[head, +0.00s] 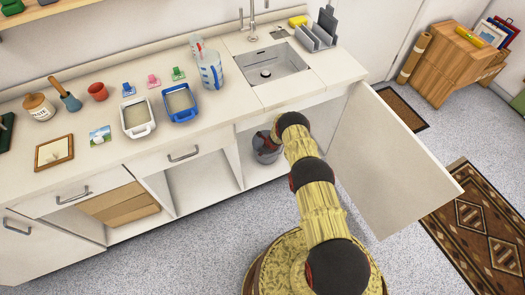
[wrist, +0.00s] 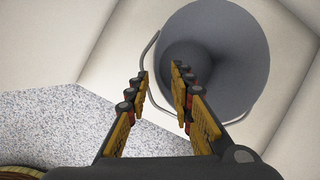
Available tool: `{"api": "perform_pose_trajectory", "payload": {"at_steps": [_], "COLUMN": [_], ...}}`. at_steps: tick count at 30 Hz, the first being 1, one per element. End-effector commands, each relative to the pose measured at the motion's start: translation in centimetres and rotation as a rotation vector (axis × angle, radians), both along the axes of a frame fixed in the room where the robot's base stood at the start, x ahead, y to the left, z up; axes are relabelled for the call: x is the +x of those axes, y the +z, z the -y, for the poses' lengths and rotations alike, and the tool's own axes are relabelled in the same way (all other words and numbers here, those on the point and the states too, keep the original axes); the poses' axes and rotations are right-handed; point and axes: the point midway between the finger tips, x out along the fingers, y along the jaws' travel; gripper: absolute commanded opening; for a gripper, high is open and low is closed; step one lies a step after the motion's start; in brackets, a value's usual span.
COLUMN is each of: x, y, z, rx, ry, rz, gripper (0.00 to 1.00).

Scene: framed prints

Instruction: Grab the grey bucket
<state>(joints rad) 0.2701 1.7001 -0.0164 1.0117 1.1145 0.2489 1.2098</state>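The grey bucket (head: 267,156) stands inside the open cabinet under the sink, partly hidden by my arm in the head view. In the wrist view the bucket (wrist: 232,45) fills the upper right, its round mouth facing me, with a thin wire handle hanging to its lower left. My gripper (wrist: 160,85) is open, its two fingers apart with nothing clearly between them. The fingers reach toward the bucket's lower left side and overlap the handle in the picture. I cannot tell whether they touch it. In the head view my gripper (head: 272,138) is at the bucket, mostly hidden.
The open cabinet door (head: 390,155) stands to the right of my arm. The cabinet walls are close around the bucket. The counter (head: 230,105) above holds a sink (head: 270,64), trays and a jug (head: 210,70). Speckled floor (head: 200,250) is free in front.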

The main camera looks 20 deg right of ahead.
Motion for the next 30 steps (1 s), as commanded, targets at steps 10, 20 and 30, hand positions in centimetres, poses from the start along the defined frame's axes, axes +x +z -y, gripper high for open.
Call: {"api": "perform_pose_trajectory", "payload": {"at_steps": [10, 20, 30], "x": [1.0, 2.1, 3.0], "y": [-3.0, -5.9, -7.8], "z": [-0.2, -0.2, -0.5], "rx": [0.007, 0.005, 0.006], "ry": [-0.020, -0.019, -0.020], "rz": [0.003, 0.004, 0.003], "gripper": [0.23, 0.23, 0.23]}}
